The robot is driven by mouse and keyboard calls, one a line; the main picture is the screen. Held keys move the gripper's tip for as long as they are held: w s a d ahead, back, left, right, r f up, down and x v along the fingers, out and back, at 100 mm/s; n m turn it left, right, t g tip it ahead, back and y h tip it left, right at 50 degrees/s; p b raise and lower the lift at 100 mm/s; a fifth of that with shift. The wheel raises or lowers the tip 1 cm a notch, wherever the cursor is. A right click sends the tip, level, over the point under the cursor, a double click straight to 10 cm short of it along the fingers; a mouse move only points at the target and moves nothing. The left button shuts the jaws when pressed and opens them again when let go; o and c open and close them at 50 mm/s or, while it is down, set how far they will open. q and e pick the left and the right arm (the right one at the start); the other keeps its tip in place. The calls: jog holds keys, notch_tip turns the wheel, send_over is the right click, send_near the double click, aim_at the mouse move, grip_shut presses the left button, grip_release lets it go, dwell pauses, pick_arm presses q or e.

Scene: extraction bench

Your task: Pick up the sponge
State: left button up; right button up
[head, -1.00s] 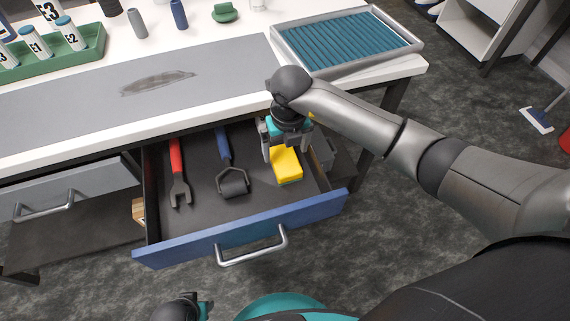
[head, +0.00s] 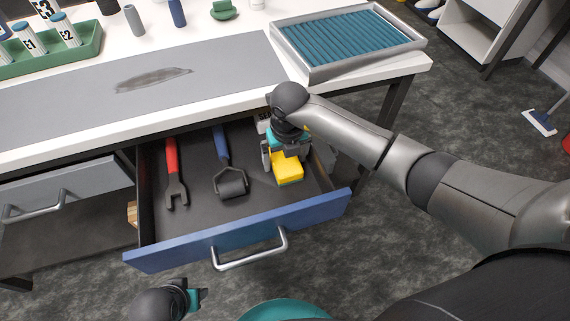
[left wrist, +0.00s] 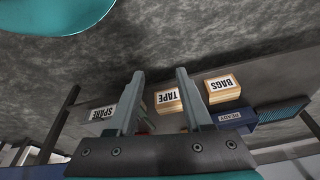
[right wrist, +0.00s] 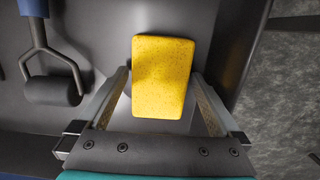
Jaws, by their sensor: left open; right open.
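The yellow sponge (head: 287,167) with a green underside lies in the open blue-fronted drawer (head: 240,232), toward its right side. In the right wrist view the sponge (right wrist: 163,76) lies flat, its near part between my right gripper's fingers (right wrist: 162,98). My right gripper (head: 285,160) is open, with a finger on either side of the sponge and a gap on each side. My left gripper (head: 200,296) is at the lower left of the head view, outside the drawer. In the left wrist view my left gripper (left wrist: 157,75) is open and empty.
A red-handled wrench (head: 174,175) and a blue-handled roller (head: 230,180) lie in the drawer left of the sponge. The drawer's right wall (right wrist: 240,45) runs close beside it. A grey tray (head: 346,40) with a ribbed teal inside stands on the bench above.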

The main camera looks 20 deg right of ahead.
pick_arm(q)
jog(key=shift+r, duration=0.15)
pick_arm(e)
jog(key=shift+f, duration=0.1)
jog(key=shift+c, duration=0.4)
jog(key=c, duration=1.1)
jog(key=shift+r, duration=0.45)
notch_tip(320, 180, up, 8)
jog(key=p, duration=0.3)
jog(key=shift+r+p, duration=0.15)
jog(key=shift+p, duration=0.25)
pick_arm(q)
jog(key=s+a+f+p, duration=0.3)
jog(key=s+a+f, duration=0.2)
jog(key=s+f, duration=0.3)
jog(key=shift+s+a+f+g+y, duration=0.4)
jog(key=shift+f, duration=1.15)
pick_arm(e)
notch_tip(320, 180, up, 11)
